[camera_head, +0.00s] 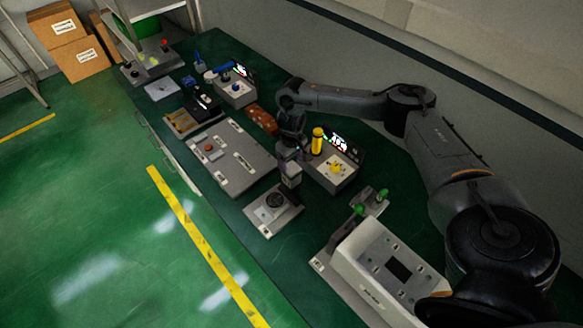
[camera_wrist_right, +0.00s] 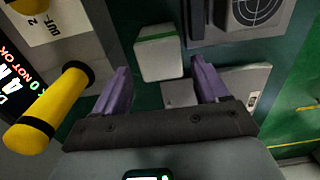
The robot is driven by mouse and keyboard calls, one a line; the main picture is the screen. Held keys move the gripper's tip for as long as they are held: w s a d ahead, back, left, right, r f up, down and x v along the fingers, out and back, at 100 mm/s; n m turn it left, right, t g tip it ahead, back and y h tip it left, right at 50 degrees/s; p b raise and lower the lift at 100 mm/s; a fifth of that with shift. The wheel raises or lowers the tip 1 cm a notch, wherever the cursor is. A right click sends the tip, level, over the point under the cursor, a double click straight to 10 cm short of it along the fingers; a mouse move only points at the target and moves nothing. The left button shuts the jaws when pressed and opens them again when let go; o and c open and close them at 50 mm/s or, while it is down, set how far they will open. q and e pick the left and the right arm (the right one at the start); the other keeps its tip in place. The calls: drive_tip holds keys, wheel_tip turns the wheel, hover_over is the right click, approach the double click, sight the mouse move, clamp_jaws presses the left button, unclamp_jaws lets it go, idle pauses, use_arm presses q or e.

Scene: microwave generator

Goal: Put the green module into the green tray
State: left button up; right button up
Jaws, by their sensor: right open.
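A light-grey block with a green stripe, which looks like the green module (camera_wrist_right: 158,55), lies beyond and between the fingertips of my right gripper (camera_wrist_right: 163,80) in the right wrist view. The two purple fingers are apart, with nothing clamped between them. In the head view my right gripper (camera_head: 289,156) points down over the bench, and a pale block (camera_head: 291,177) shows just below it. A pale-framed thing with a green face (camera_head: 140,27) stands at the far end; I cannot tell if it is the green tray. My left gripper is not in view.
A tester with a yellow cylinder (camera_head: 318,141) and lit display stands close right of my right gripper; the cylinder (camera_wrist_right: 47,108) also shows in the wrist view. A grey plate (camera_head: 232,157) lies to the left, a fan unit (camera_head: 274,208) in front, a white fixture (camera_head: 385,262) lower right.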

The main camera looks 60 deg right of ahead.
wheel_tip(320, 180, up, 6)
drive_tip(key=shift+f+p, duration=0.1)
drive_tip(key=shift+p, duration=0.35)
